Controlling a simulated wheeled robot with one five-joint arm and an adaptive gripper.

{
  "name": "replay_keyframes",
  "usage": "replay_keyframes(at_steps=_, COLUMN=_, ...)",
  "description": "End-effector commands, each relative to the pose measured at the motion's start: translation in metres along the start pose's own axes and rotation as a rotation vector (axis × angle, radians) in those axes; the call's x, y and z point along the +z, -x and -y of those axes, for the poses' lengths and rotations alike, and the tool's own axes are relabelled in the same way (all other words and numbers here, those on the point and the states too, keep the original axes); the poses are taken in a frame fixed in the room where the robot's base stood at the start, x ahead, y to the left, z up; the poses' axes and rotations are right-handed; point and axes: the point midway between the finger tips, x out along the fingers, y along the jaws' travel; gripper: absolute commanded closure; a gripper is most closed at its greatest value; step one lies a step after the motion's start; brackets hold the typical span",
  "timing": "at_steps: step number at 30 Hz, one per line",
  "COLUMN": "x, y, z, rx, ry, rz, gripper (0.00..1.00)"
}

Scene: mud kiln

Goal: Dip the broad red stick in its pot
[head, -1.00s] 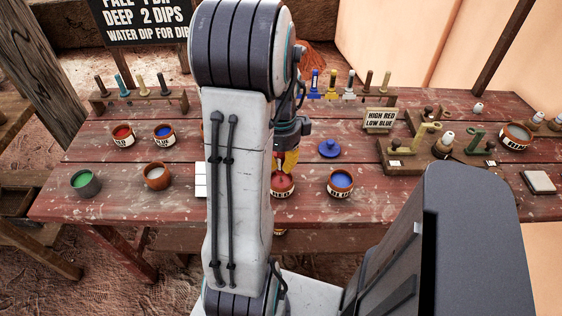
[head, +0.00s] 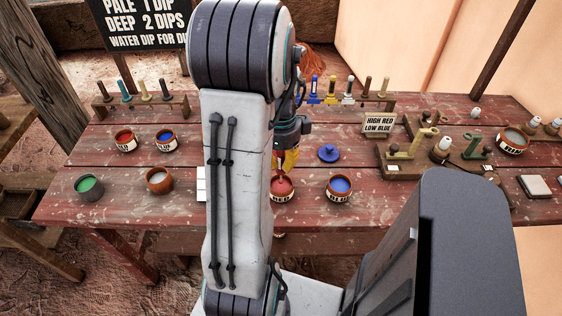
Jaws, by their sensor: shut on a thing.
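My gripper (head: 288,162), with yellow fingers, is shut just above the near red pot (head: 282,198), a clay pot of red liquid with a pale label. The broad red stick is mostly hidden by my arm and the fingers. A thin reddish piece seems to show below the fingers over the pot. I cannot tell whether its tip touches the liquid.
A stick rack (head: 350,102) runs along the back. A sign (head: 380,125) and wooden holders are at right.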

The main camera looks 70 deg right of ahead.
Motion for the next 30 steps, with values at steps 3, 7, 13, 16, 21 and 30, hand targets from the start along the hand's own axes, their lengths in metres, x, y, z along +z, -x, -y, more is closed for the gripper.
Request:
replay_keyframes(at_steps=3, x=0.000, y=0.011, z=0.000, rx=-0.001, ry=0.000, rz=0.000, gripper=1.00)
replay_keyframes(at_steps=7, x=0.000, y=0.018, z=0.000, rx=-0.001, ry=0.000, rz=0.000, gripper=1.00)
replay_keyframes(at_steps=13, x=0.000, y=0.031, z=0.000, rx=-0.001, ry=0.000, rz=0.000, gripper=1.00)
replay_keyframes(at_steps=16, x=0.000, y=0.037, z=0.000, rx=-0.001, ry=0.000, rz=0.000, gripper=1.00)
replay_keyframes(at_steps=21, x=0.000, y=0.045, z=0.000, rx=-0.001, ry=0.000, rz=0.000, gripper=1.00)
replay_keyframes(at_steps=30, x=0.000, y=0.045, z=0.000, rx=0.000, ry=0.000, rz=0.000, gripper=1.00)
